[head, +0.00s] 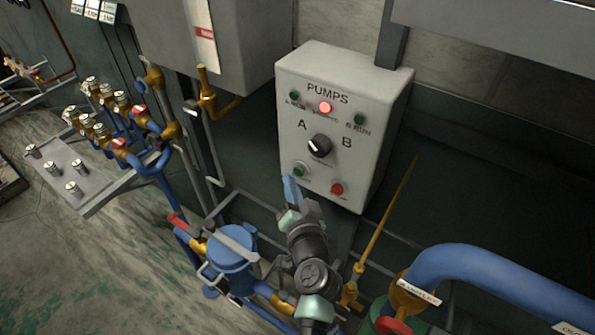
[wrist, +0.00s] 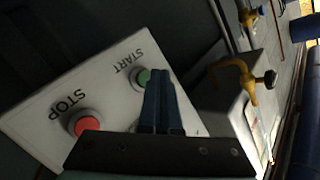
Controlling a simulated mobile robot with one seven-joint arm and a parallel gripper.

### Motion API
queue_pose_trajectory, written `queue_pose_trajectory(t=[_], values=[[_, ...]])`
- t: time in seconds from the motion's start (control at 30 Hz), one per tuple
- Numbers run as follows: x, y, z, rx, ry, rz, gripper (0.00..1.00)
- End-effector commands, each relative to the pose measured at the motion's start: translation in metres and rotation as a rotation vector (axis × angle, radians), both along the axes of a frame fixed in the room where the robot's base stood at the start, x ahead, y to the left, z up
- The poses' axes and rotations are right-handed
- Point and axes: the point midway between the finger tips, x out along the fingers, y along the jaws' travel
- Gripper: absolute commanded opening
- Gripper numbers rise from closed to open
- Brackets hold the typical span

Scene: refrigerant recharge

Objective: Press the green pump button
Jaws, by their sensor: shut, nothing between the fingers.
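The green pump button (head: 300,169) is at the lower left of the grey pump box (head: 386,120). In the wrist view the green button (wrist: 141,78) sits by the word START, with its right side partly covered by my fingers. My gripper (head: 289,180) is shut and empty, its blue fingers just below and left of the green button in the head view. In the wrist view my gripper (wrist: 159,73) has its fingertips beside the button; I cannot tell whether they touch it.
A red button (head: 337,188) sits right of the green one, marked STOP in the wrist view (wrist: 86,124). A black selector knob (head: 319,146) is above, between A and B. A lit red lamp (head: 326,107) is near the top. Blue pipes (head: 480,268) and a yellow rod (head: 390,212) stand nearby.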

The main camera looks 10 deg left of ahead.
Motion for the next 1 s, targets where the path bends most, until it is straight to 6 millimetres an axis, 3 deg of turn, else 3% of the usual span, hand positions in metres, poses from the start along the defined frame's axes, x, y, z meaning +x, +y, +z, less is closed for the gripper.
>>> queue_pose_trajectory(t=[1.0], values=[[0.0083,-0.0035,-0.0001,0.0,0.0,0.0,0.0]])
